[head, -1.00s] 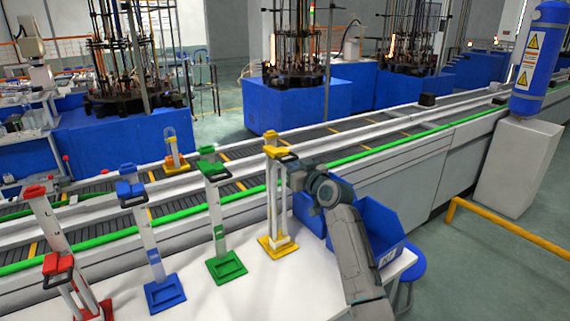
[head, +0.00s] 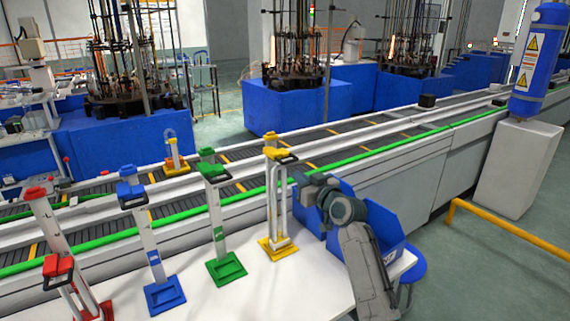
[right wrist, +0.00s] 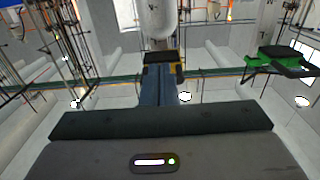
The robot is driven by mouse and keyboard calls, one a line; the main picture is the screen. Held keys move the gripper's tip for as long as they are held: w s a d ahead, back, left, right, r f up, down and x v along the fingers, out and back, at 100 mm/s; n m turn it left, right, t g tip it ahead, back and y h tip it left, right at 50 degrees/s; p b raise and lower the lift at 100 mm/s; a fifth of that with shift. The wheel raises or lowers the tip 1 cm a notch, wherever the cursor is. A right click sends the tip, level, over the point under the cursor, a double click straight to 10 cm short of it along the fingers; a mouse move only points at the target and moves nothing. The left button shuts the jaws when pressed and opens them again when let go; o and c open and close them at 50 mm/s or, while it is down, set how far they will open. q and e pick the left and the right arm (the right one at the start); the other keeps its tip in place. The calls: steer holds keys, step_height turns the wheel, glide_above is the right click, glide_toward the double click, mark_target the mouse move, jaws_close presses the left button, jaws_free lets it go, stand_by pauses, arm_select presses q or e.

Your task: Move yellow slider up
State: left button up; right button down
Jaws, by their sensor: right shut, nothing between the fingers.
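The yellow stand (head: 276,205) is upright at the right end of the row on the white table. Its yellow slider (head: 279,154), with a black handle, sits near the top of the post, just below the yellow cap (head: 270,135). My right gripper (head: 302,182) is just right of the stand, lower than the slider, and appears apart from it. In the right wrist view its fingers (right wrist: 160,78) are shut with nothing between them. My left gripper is not in view.
Green (head: 212,172), blue (head: 130,192) and red (head: 58,266) sliders are on stands to the left. The green one also shows in the right wrist view (right wrist: 280,56). A blue bin (head: 385,225) is behind my right arm. A conveyor (head: 420,155) runs behind the table.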

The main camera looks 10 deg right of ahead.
steer(key=p+v, duration=0.1)
steer(key=v, duration=0.4)
steer(key=shift+s+d, duration=0.1)
steer(key=shift+s, duration=0.1)
